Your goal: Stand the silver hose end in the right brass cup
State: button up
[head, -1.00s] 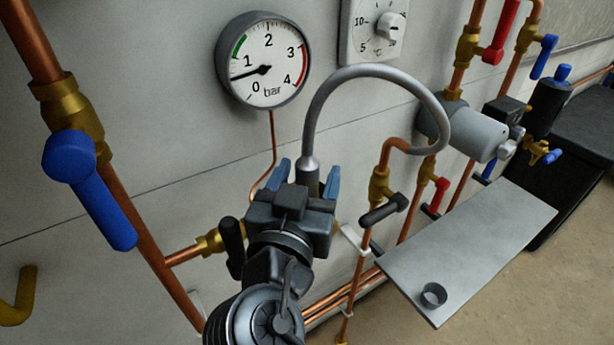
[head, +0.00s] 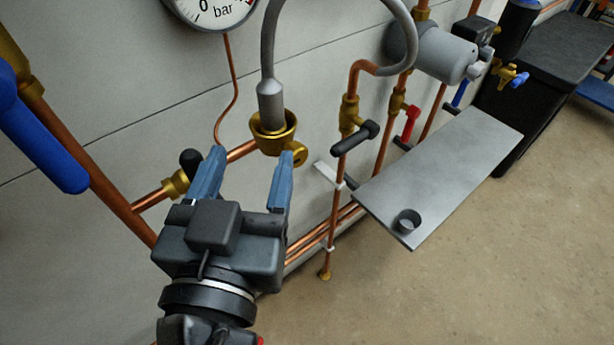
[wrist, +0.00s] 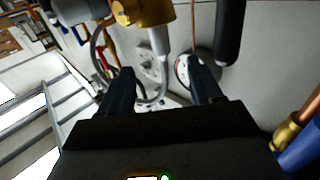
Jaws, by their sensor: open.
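The silver hose end (head: 270,102) hangs from a grey looped hose and stands roughly upright, its lower tip inside the rim of a brass cup (head: 273,143). In the wrist view the hose end (wrist: 159,42) meets the brass cup (wrist: 150,11) at the top of the picture. My gripper (head: 250,155) is open and empty, below and in front of the cup, its blue-grey fingers apart from the hose end. The wrist view shows both fingers spread (wrist: 158,80). Only one brass cup shows clearly; I cannot see a second one to compare.
A grey shelf (head: 450,165) with a small dark cup (head: 408,222) is at right. Copper pipes with a black-handled valve (head: 355,138) and a red-handled valve (head: 410,122) stand between. A blue-handled valve (head: 45,145) is at left. The floor is clear at lower right.

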jog(key=s+d+f+n+g+y, duration=0.2)
jog(key=s+d+f+y, duration=0.15)
jog(key=f, duration=0.45)
jog(key=s+d+f+n+g+y, duration=0.2)
jog(key=s+d+f, duration=0.3)
jog(key=f, duration=0.3)
jog(key=s+d+r+m+h, duration=0.1)
jog(key=s+d+r, duration=0.1)
jog(key=s+d, duration=0.6)
jog(key=s+d+r+t+h, duration=0.1)
jog(key=s+d, duration=0.7)
jog(key=s, duration=0.1)
jog(key=shift+d+r+m, duration=0.35)
jog(key=shift+m, duration=0.05)
dwell(0.5)
